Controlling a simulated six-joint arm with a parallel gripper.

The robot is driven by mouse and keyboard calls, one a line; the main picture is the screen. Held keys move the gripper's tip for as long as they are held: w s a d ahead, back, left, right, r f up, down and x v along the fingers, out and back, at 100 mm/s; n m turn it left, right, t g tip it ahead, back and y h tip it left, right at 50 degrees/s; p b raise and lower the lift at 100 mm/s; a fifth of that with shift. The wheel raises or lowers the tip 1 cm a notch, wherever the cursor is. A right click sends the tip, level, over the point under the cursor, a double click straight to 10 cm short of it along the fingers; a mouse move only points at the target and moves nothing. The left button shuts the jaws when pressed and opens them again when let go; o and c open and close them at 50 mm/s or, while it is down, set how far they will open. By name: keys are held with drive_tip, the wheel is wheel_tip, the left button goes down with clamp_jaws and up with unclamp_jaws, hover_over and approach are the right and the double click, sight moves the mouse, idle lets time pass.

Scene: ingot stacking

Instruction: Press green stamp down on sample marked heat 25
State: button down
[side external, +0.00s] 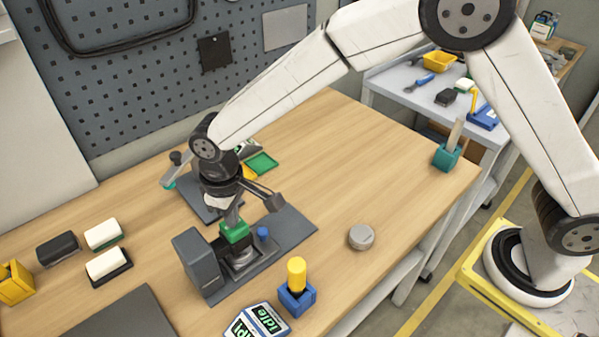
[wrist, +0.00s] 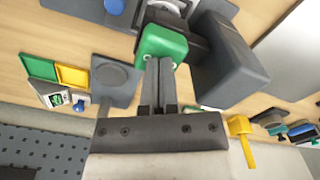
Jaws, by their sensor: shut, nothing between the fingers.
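The green block (side external: 235,233), which looks like the green stamp, sits on a dark grey machine (side external: 196,262) over a metal seat (side external: 241,256). My gripper (side external: 231,216) points down with its fingers together, at or just above the top of the green block. In the wrist view the closed fingertips (wrist: 160,62) overlap the edge of the green block (wrist: 163,42); whether they touch it I cannot tell. A sample under the block is mostly hidden, and no heat 25 mark is readable. A round grey disc (side external: 361,237) lies alone on the table, its marking unreadable.
A blue knob (side external: 262,232) stands on the machine's base plate. White-and-dark blocks (side external: 108,264) lie left. Green and yellow trays (wrist: 55,71) are behind. The table right of the machine is mostly clear.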

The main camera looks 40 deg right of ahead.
drive_tip(key=shift+s+d+f, duration=0.1)
drive_tip(key=shift+s+f, duration=0.05)
drive_tip(key=shift+f, duration=0.7)
idle(1.7)
drive_tip(key=shift+r, duration=3.7)
drive_tip(key=s+d+m+t, duration=0.1)
drive_tip(key=s+d+m, duration=0.25)
drive_tip(key=d, duration=1.35)
drive_tip(key=s+d+f+m+t, duration=0.1)
drive_tip(key=s+d+f+m, duration=0.1)
drive_tip(key=s+d, duration=0.7)
drive_tip(key=shift+s+d+f+t, duration=0.3)
drive_tip(key=shift+d+f, duration=0.05)
drive_tip(key=shift+d, duration=0.3)
drive_tip(key=shift+m, duration=0.25)
